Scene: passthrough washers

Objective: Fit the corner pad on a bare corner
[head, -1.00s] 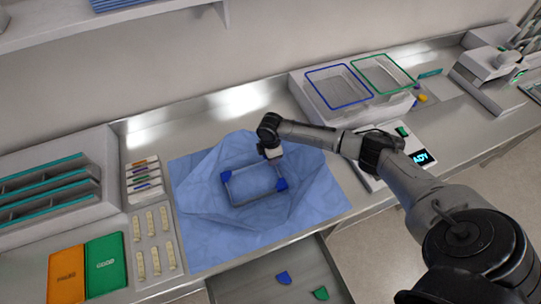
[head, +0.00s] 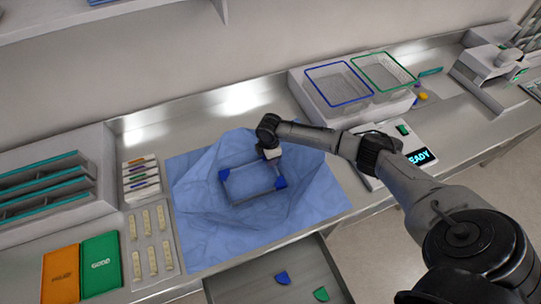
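A grey rectangular frame (head: 254,199) lies on the crumpled blue cloth (head: 195,225). A blue corner pad (head: 224,175) sits on its left corner and another blue pad (head: 281,183) on its right front corner. The near left corner shows no pad. My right gripper (head: 271,156) is at the frame's back right corner, pointing down. Its fingers are small and partly hidden, so I cannot tell whether they hold a pad or touch the frame. A loose blue pad (head: 282,277) and a loose green pad (head: 321,294) lie in the open drawer (head: 250,287). My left gripper is out of view.
Blue-rimmed and green-rimmed baskets (head: 339,84) (head: 386,72) stand at the back right. A device with a lit display (head: 421,157) is beneath my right arm. Orange and green cards (head: 61,276) (head: 102,264), a strip tray (head: 152,246) and a slotted rack (head: 45,190) are left.

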